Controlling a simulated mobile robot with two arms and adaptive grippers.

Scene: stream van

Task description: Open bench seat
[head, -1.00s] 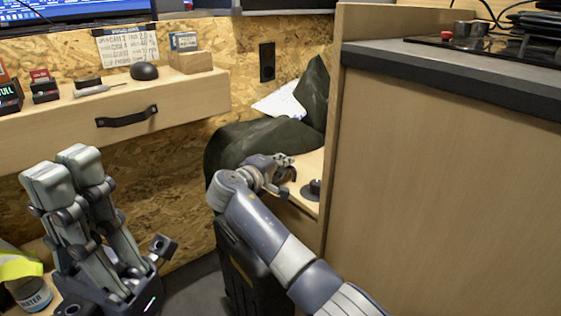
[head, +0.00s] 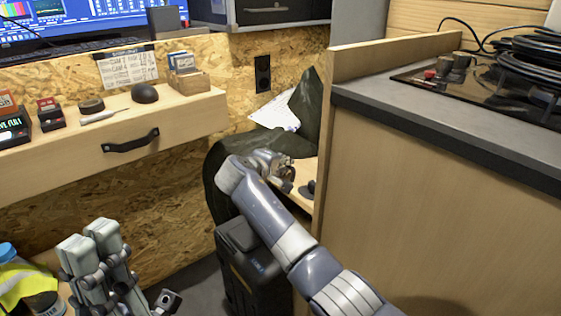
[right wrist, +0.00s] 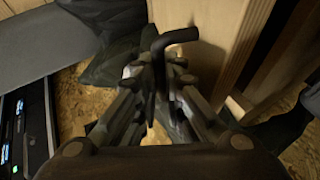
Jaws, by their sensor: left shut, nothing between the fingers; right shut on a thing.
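The bench seat (head: 305,170) shows as a strip of pale wood between the dark green bags and the counter block. A dark round fitting (head: 308,188) sits on it. My right gripper (head: 283,172) is at the seat, partly hidden by its own wrist. In the right wrist view its fingers (right wrist: 163,92) are closed around a dark bent handle (right wrist: 176,37), beside a pale wooden panel (right wrist: 208,40). How far the seat is raised cannot be told. My left gripper (head: 88,240) is shut and empty at the lower left, fingers up, away from the seat.
The grey-topped counter block (head: 430,115) stands close right of my right arm. A desk with a black drawer handle (head: 131,140) is at left. A black case (head: 250,265) stands below my right forearm. Dark green bags (head: 225,165) lie behind the gripper. A yellow vest (head: 20,285) is lower left.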

